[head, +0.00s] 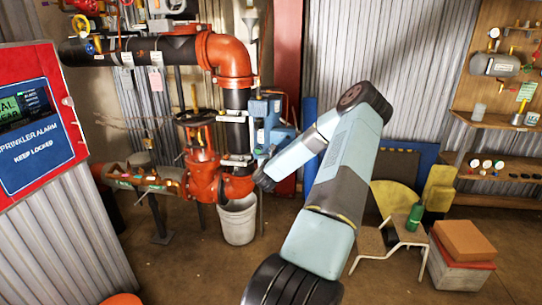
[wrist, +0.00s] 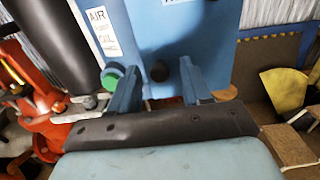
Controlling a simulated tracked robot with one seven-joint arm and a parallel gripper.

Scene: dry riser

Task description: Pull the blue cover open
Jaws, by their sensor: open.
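The blue cover (head: 266,108) is on a blue box fixed at the pipework, left of my arm in the head view. In the head view my gripper (head: 264,168) is small, in front of the box's lower part.
A green knob (wrist: 112,76) is beside the left finger. Red valves (head: 203,165) and a black pipe stand left of the box. A white bucket (head: 237,220) is on the floor below. A stool (head: 385,240) and stacked boxes (head: 462,255) stand to the right.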

